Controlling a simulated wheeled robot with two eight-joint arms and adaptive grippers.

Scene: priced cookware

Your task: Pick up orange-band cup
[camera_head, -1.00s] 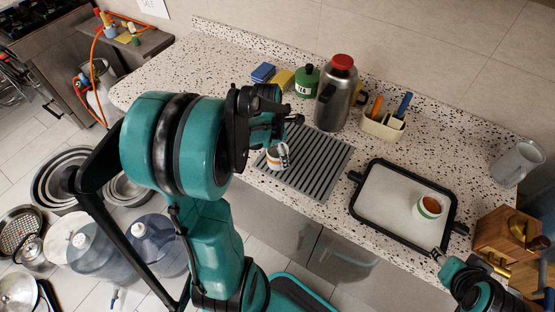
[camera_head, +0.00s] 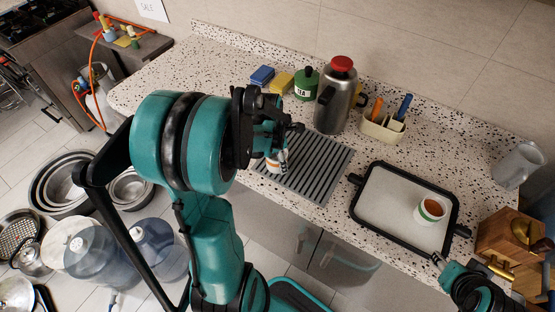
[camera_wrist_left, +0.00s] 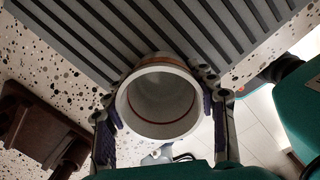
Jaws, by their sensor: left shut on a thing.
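The orange-band cup (camera_head: 271,166) is white and stands at the front left edge of the grey ribbed mat (camera_head: 322,178), mostly hidden by my gripper in the head view. In the left wrist view the cup (camera_wrist_left: 161,101) shows its open round mouth, with an orange-brown line by the rim. My left gripper (camera_head: 279,154) is shut on the cup, one finger on each side. It also shows in the left wrist view (camera_wrist_left: 165,130). My right gripper (camera_head: 437,258) is at the lower right, by the tray's front edge; its jaws are too small to read.
A black-rimmed tray (camera_head: 378,222) holds a green-band cup (camera_head: 430,210). Behind the mat stand a steel flask (camera_head: 333,103) with a red lid, a green canister (camera_head: 306,84) and a utensil caddy (camera_head: 383,127).

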